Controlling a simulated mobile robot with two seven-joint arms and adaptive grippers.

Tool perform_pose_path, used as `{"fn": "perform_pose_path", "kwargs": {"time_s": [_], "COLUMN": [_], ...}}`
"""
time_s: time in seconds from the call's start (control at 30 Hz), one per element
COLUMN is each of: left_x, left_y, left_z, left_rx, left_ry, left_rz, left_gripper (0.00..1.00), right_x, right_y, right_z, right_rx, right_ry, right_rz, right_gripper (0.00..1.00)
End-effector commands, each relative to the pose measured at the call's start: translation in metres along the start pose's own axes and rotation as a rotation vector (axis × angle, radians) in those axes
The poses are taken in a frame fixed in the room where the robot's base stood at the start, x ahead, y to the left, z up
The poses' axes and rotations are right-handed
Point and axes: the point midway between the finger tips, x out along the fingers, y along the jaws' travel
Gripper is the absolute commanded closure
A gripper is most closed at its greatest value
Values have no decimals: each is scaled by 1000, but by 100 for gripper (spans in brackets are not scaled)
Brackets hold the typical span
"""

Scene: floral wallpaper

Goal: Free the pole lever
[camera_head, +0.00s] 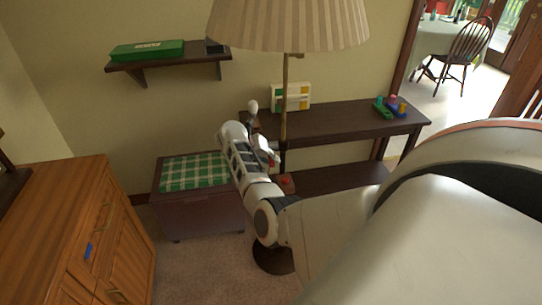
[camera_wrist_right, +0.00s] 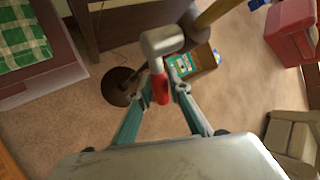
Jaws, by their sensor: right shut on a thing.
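A floor lamp's brass pole (camera_head: 284,110) stands in front of the shelf, and it also shows in the right wrist view (camera_wrist_right: 219,12). In the right wrist view a lever with a grey rounded head (camera_wrist_right: 162,40) and a red grip (camera_wrist_right: 160,86) lies in front of the pole. My right gripper (camera_wrist_right: 167,88) is shut on the red part, one finger on each side. I cannot tell whether the lever touches the pole. In the head view my right gripper (camera_head: 270,156) is small beside the pole, partly hidden by my arm. My left gripper is not in view.
A pleated lampshade (camera_head: 290,22) hangs above. A dark shelf table (camera_head: 345,122) stands behind the pole. A chest with a green checked cushion (camera_head: 200,210) is left of it, and a wooden cabinet (camera_head: 50,215) farther left. The lamp's round base (camera_wrist_right: 122,88) rests on carpet.

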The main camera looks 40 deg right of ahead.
Motion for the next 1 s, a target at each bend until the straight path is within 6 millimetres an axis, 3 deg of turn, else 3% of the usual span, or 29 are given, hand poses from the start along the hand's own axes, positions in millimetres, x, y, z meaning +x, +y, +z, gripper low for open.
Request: {"fn": "perform_pose_path", "kwargs": {"time_s": [0.13,0.17,0.57,1.0], "left_x": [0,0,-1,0], "left_y": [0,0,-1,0], "left_z": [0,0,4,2], "left_rx": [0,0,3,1], "left_ry": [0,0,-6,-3], "left_rz": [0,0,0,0], "left_gripper": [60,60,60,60], "right_x": [-2,-2,-5,-63], "right_y": [-2,-2,-1,1], "right_z": [2,2,2,-2], "right_rx": [1,2,3,2], "right_ry": [-3,-3,-3,2], "right_rz": [-4,-4,-1,3], "right_gripper": [100,74,74,74]}}
